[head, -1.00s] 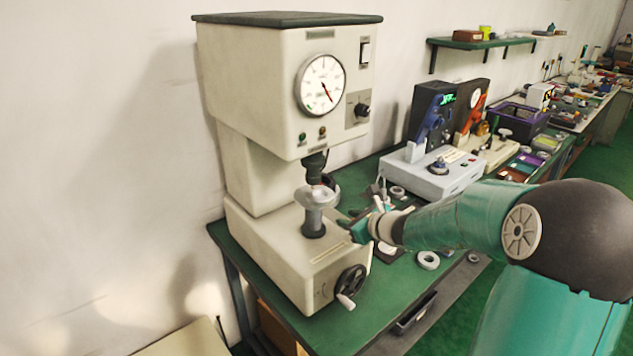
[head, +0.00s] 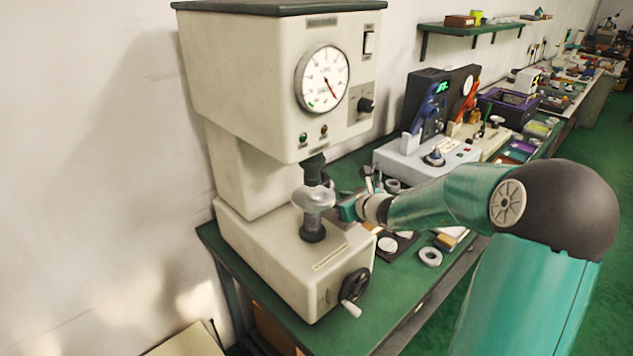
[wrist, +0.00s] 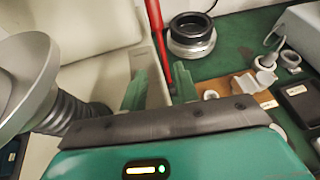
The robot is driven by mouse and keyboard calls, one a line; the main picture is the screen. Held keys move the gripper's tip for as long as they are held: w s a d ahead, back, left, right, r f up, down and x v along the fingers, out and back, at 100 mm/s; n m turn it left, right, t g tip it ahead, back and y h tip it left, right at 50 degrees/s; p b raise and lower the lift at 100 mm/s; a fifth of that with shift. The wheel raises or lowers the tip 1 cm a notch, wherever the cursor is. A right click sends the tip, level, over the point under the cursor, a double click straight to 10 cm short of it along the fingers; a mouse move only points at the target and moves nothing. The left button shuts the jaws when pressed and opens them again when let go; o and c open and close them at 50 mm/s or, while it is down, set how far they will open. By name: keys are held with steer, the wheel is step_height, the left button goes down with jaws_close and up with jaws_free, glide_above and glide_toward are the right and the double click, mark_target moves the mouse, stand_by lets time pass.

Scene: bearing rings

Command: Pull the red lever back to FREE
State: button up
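A thin red lever (wrist: 157,35) runs down from the top of the wrist view, between the two green fingers of my gripper (wrist: 159,90). The fingers stand apart, with a gap to the lever on each side. The lever's lower end is hidden behind my gripper's edge. In the head view my gripper (head: 347,208) is beside the cream testing machine (head: 245,90), just right of its round metal table (head: 313,197). I cannot make out the lever or a FREE mark in the head view.
The metal table and its ribbed screw (wrist: 70,110) are close on the left in the wrist view. A dark round ring stack (wrist: 192,35) stands beyond the lever. A handwheel (head: 354,288) juts from the machine's front. Loose rings lie on the green bench (head: 385,295).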

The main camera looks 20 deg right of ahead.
steer(key=w, duration=0.3)
steer(key=w+a, duration=0.1)
steer(key=w, duration=0.2)
steer(key=w+a, duration=0.1)
steer(key=w, duration=0.3)
steer(key=shift+a+f, duration=0.1)
steer(key=shift+a, duration=0.05)
steer(key=shift+w+f, duration=0.2)
steer(key=shift+w, duration=0.15)
steer(key=shift+s+r, duration=0.1)
jaws_close()
